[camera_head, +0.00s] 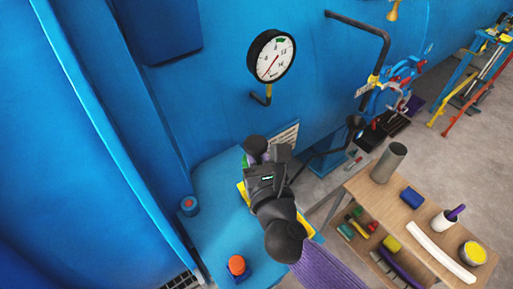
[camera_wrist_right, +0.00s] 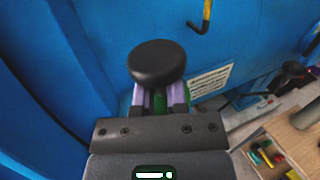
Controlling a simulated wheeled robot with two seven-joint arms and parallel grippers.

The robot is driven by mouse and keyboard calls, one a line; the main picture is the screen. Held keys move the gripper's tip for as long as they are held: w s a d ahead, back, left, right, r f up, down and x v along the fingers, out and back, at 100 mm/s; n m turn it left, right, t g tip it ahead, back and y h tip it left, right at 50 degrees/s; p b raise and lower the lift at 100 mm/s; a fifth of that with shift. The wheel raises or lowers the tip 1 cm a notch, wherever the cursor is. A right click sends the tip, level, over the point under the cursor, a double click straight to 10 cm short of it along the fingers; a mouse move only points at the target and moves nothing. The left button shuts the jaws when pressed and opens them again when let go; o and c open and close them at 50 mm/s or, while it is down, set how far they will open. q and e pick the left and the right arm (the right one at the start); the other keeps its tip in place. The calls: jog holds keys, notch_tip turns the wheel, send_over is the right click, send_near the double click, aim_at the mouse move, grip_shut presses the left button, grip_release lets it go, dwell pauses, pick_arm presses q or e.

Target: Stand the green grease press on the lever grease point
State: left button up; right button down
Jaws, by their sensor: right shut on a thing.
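My right gripper (camera_head: 260,160) is shut on the green grease press, over the blue bench by the autoclave wall. In the wrist view its lavender fingers (camera_wrist_right: 159,98) close on the press's green body (camera_wrist_right: 159,104), which shows only as a sliver. A round black top (camera_wrist_right: 157,61), seemingly the press's, stands beyond the fingers and also shows in the head view (camera_head: 255,145). A dark lever (camera_head: 322,152) with a black ball end (camera_head: 354,122) lies to the right of the gripper. The grease point cannot be made out. My left gripper is not in view.
A pressure gauge (camera_head: 271,56) is on the blue wall above. The bench carries an orange button (camera_head: 236,265) and a blue-and-red knob (camera_head: 189,205). Yellow edges (camera_head: 242,192) show beneath my arm. A wooden cart (camera_head: 408,205) with a grey cylinder (camera_head: 389,162) stands at right.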

notch_tip(320, 180, down, 6)
jog(key=b, duration=0.4)
jog(key=shift+r, duration=0.25)
dwell(1.3)
jog(key=shift+f+b, duration=1.05)
jog(key=shift+f, duration=0.35)
jog(key=c, duration=0.6)
grip_release()
jog(key=shift+s, duration=0.1)
